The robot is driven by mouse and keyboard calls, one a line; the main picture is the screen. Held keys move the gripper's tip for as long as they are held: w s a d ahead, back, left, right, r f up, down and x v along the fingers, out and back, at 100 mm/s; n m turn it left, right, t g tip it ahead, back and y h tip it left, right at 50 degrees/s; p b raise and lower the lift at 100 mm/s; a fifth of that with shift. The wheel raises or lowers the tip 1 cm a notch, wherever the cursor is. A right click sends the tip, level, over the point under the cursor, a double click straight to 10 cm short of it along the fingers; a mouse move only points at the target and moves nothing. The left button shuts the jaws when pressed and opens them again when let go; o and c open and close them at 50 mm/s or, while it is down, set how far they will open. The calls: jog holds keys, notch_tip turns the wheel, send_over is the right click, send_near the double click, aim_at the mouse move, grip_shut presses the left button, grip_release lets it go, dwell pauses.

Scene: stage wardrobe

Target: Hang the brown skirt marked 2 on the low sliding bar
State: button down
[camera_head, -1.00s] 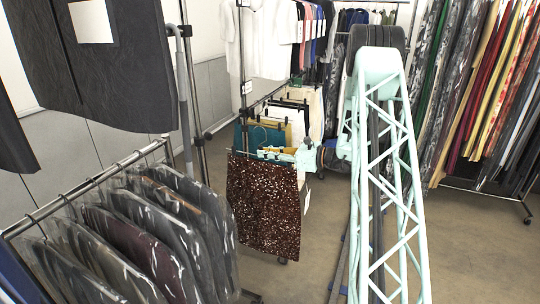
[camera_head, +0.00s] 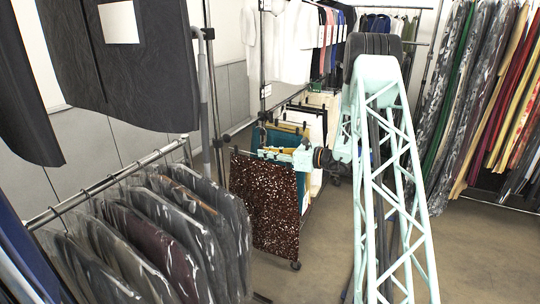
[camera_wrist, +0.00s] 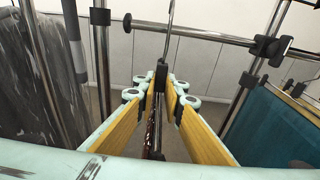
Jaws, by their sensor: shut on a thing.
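The brown skirt (camera_head: 264,205), dark and sequined, hangs from a clip hanger in my gripper (camera_head: 285,156), upright and clear of the floor. In the wrist view, my gripper (camera_wrist: 161,88) has its yellow-lined fingers closed around the hanger's middle, and the skirt (camera_wrist: 155,130) shows edge-on between them. The hanger's metal hook (camera_wrist: 169,28) rises above the fingers. It overlaps a horizontal metal bar (camera_wrist: 210,38) with black end fittings, and I cannot tell whether it touches or rests on the bar. The mark 2 is not visible.
A teal skirt (camera_wrist: 287,128) hangs close on the right, with several other clipped garments behind. Garments in clear covers (camera_head: 150,240) fill the near-left rack. A grey skirt (camera_head: 140,65) hangs above it. Floor at centre right is open.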

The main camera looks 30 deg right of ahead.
aim_at(243, 151)
jog(key=shift+r+x, duration=0.15)
jog(key=shift+x, duration=0.95)
jog(key=shift+r+x, duration=0.15)
jog(key=shift+x, duration=1)
jog(key=shift+r, duration=0.2)
jog(key=shift+w+a, duration=0.2)
jog(key=shift+w, duration=0.25)
jog(key=shift+r+b+x, duration=0.2)
jog(key=shift+b+x, duration=0.1)
jog(key=shift+x, duration=1.25)
jog(key=shift+r+b+x, duration=0.2)
jog(key=shift+b+x, duration=0.05)
jog(key=shift+x, duration=1.3)
jog(key=shift+w, duration=0.15)
jog(key=shift+f+b, duration=1.05)
jog(key=shift+f, duration=0.65)
jog(key=c, duration=2.6)
grip_release()
jog(key=shift+a, duration=0.1)
jog(key=shift+c, duration=0.2)
